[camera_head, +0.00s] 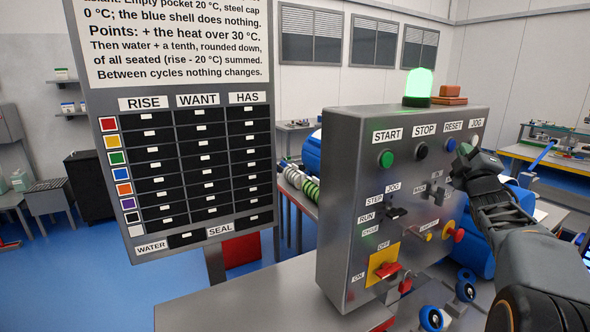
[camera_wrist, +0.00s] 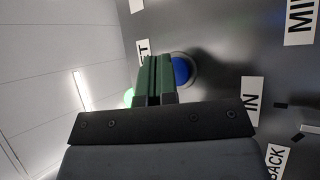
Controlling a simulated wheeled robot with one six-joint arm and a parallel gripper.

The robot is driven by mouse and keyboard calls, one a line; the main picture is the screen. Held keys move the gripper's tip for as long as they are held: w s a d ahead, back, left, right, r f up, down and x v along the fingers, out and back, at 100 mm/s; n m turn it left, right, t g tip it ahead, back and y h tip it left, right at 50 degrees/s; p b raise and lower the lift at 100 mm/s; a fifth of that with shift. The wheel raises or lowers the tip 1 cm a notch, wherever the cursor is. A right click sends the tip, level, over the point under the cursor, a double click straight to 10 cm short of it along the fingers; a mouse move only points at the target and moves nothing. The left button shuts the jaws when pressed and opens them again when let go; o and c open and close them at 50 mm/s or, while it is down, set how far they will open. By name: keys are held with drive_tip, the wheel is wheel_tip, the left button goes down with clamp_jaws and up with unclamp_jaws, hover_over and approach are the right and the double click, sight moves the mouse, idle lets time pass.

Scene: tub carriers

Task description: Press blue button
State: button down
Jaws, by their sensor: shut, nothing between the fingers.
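The blue button (camera_head: 451,145) sits under the RESET label on the front of the grey control box (camera_head: 345,150). In the wrist view the blue button (camera_wrist: 182,71) shows just right of my fingertips, its left edge hidden behind them. My gripper (camera_head: 464,153) is shut and empty, with its green fingers at the upper right of the panel. In the wrist view my gripper (camera_wrist: 157,62) points at the panel beside the blue button. I cannot tell whether the fingertips touch the panel or the button.
A green START button (camera_head: 386,159) and a black STOP button (camera_head: 421,151) are left of the blue one. Lower are black selector switches (camera_head: 398,212), a red knob (camera_head: 447,228) and a red switch on a yellow plate (camera_head: 383,268). A lit green lamp (camera_head: 419,84) stands on top.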

drive_tip(key=s+d+b, duration=0.1)
drive_tip(key=s+d, duration=0.2)
drive_tip(key=s, duration=0.2)
drive_tip(key=shift+s+b, duration=0.15)
drive_tip(key=shift+b, duration=0.25)
idle(0.4)
